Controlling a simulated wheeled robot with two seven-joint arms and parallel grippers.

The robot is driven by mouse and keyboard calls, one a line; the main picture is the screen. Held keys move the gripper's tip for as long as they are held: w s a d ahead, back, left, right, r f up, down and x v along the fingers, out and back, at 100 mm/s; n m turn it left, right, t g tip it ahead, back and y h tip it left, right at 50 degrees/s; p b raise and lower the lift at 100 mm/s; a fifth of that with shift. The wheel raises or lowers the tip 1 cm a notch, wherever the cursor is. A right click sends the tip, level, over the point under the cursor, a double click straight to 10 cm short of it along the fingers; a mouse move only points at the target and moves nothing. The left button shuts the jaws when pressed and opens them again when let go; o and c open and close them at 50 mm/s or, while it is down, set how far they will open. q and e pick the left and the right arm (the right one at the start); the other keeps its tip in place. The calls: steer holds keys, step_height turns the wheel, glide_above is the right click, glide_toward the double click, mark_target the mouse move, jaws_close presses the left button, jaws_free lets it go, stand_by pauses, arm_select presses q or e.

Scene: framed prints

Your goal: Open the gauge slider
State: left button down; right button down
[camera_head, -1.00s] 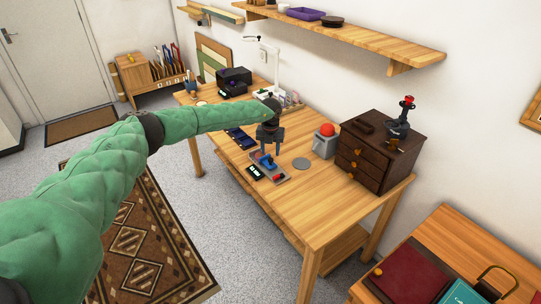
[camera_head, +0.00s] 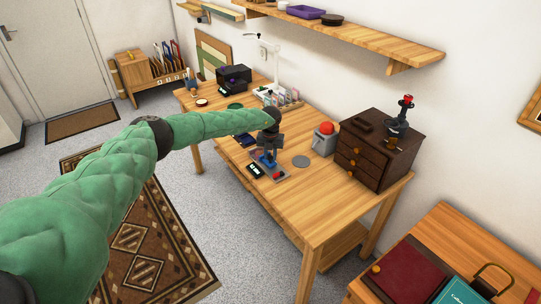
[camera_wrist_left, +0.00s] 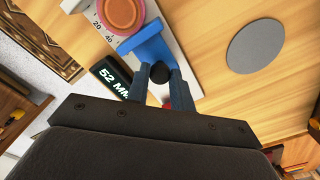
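The gauge is a light grey plate (camera_wrist_left: 185,50) with a printed scale, lying flat on the wooden table. Its blue slider (camera_wrist_left: 149,44) stands across the plate, close beside a round orange-and-pink piece (camera_wrist_left: 120,14). A dark round knob (camera_wrist_left: 160,73) is by the slider. A small black display (camera_wrist_left: 112,76) beside the plate reads 52 MM. My left gripper (camera_head: 267,158) is down at the gauge. A red part beneath the fingers is mostly hidden.
A grey disc (camera_head: 301,161) lies right of the gauge. Beyond it stand a grey container with a red ball (camera_head: 326,129) and a dark drawer cabinet (camera_head: 372,153). The table's front half (camera_head: 310,205) is clear.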

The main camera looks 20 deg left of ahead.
arm_select(q)
steer(key=shift+s+d, duration=0.65)
steer(key=shift+d, duration=0.15)
steer(key=c, duration=1.3)
jaws_free()
steer(key=shift+c, duration=0.2)
steer(key=shift+o, duration=0.7)
